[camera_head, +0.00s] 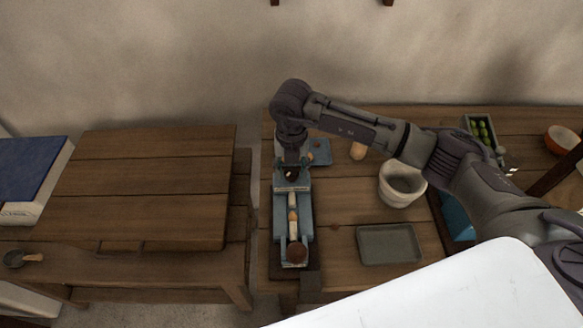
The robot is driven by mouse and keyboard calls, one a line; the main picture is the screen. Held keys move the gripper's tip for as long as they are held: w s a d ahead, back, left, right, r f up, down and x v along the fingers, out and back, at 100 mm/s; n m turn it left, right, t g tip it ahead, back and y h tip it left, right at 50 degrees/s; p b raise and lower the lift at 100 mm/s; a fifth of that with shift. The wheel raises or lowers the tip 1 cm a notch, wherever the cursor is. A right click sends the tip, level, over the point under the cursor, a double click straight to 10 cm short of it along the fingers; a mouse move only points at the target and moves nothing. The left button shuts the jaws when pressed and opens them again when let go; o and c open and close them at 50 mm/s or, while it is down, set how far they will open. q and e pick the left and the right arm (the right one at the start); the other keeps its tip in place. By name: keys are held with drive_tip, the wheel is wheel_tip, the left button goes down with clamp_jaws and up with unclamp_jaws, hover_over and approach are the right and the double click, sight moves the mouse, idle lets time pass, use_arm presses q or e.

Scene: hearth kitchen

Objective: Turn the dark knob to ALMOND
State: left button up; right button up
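A narrow blue-grey device (306,215) stands on the left part of the right-hand wooden table. A pale strip with a light wooden piece runs along its middle. A round reddish-brown part (297,252) sits at its near end. My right gripper (291,168) points down at the device's far end. A small dark round part, possibly the dark knob, shows at its fingertips; I cannot tell whether they touch it or are closed on it. No ALMOND lettering is readable. My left gripper is not in view.
A pale bowl (401,184), a grey tray (389,244) and a small wooden piece (358,151) stand right of the device. A crate with green items (482,131) and an orange bowl (562,139) are farther right. The left wooden table (140,185) is mostly clear.

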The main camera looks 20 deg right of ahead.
sight(292, 171)
drive_tip(key=shift+o, duration=0.5)
drive_tip(key=shift+r, duration=0.25)
wheel_tip(292, 171, up, 12)
drive_tip(key=shift+f, duration=0.25)
